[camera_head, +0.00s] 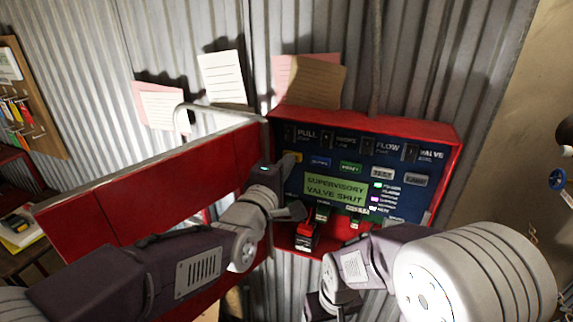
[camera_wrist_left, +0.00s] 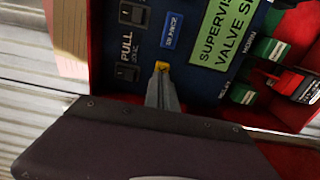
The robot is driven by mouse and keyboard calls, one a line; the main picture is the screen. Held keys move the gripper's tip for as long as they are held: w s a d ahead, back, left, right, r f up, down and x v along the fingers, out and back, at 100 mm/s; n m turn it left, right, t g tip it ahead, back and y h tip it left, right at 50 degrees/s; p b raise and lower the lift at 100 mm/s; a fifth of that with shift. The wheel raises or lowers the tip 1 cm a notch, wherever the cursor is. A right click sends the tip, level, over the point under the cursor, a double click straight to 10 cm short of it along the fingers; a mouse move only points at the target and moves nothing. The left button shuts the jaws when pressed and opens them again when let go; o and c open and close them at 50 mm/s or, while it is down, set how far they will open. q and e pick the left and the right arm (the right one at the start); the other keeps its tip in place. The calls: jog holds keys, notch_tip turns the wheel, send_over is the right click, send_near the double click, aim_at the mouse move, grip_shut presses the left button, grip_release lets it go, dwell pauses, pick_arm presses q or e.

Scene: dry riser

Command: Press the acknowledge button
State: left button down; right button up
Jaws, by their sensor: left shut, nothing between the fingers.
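The open red alarm panel (camera_head: 446,165) has a dark blue face with a row of buttons above a green display reading "SUPERVISORY VALVE SHUT" (camera_head: 335,189). A yellow button (camera_head: 292,157) is at the left end of the row; its label is not legible, so I cannot tell whether it is the acknowledge button. My left gripper (camera_head: 286,168) is at the panel's left side, by the yellow button. In the left wrist view its shut, empty fingers (camera_wrist_left: 161,80) point at the yellow button (camera_wrist_left: 162,67) and overlap its lower edge; contact is unclear. My right gripper (camera_head: 328,302) is low, below the panel, mostly hidden.
The panel's red door (camera_head: 150,190) stands open to the left, behind my left arm. Blue, green, white and grey buttons sit right of the yellow one. A red-and-black part (camera_head: 306,235) and green terminals are below the display. Papers (camera_head: 222,78) hang on the corrugated wall.

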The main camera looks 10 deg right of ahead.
pick_arm(q)
jog(key=shift+w+d, duration=0.2)
jog(key=shift+w, duration=0.1)
jog(key=b+v, duration=0.3)
jog(key=v, duration=0.3)
dwell(0.4)
